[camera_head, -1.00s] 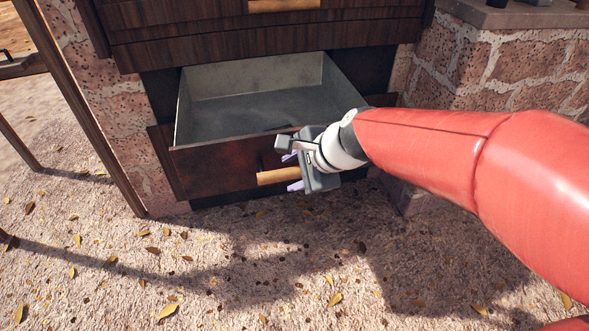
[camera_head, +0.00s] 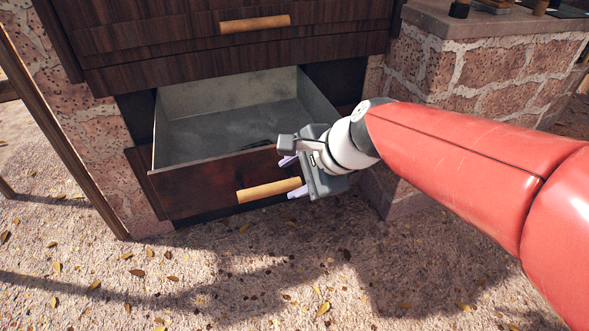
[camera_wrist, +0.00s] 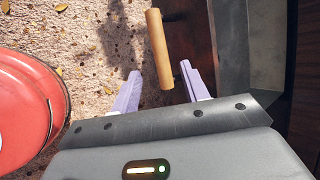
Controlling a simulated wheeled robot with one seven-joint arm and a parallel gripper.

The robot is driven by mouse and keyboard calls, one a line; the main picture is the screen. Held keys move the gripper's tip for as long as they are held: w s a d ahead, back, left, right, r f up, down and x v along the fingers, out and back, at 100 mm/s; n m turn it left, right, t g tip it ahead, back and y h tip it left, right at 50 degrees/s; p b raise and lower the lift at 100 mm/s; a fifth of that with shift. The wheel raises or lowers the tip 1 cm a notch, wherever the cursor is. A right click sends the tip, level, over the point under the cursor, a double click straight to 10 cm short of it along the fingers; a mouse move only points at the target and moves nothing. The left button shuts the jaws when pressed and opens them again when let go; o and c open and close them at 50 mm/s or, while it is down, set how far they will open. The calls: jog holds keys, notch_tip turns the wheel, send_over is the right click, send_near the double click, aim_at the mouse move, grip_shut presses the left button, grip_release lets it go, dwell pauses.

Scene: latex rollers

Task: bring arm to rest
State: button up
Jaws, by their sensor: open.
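My red arm reaches in from the right in the head view. My gripper (camera_head: 291,177) is open and empty at the front of the pulled-out lower drawer (camera_head: 178,195). The drawer's wooden handle (camera_head: 262,191) lies just left of the fingers in the head view. In the wrist view the two pale purple fingers (camera_wrist: 160,88) are spread apart. The handle (camera_wrist: 158,48) shows beyond and between them, and I cannot tell whether anything touches. The drawer's inside is grey, and a small dark thing (camera_head: 262,143) lies near its front, partly hidden by my gripper.
A closed upper drawer with a wooden handle (camera_head: 255,24) is above. A stone counter (camera_head: 480,75) stands at the right with several small things on top. A red rounded thing (camera_wrist: 25,115) fills the left of the wrist view. The leaf-strewn ground (camera_head: 215,285) in front is free.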

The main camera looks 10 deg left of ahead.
jog(key=s+d+r+n+t+h+p, duration=0.1)
jog(key=s+d+n+h+p, duration=0.1)
jog(key=d, duration=0.6)
jog(key=s+d+r+n+h+p, duration=0.2)
jog(key=s+d+n, duration=0.3)
jog(key=d, duration=0.4)
jog(key=s+d+r+n+t+h+p, duration=0.1)
jog(key=s+d+n+h+p, duration=0.1)
jog(key=d, duration=0.6)
jog(key=shift+s+d+r+n+t+h, duration=0.15)
jog(key=shift+s+r+n+t+h, duration=0.15)
jog(key=shift+s+n+h, duration=0.45)
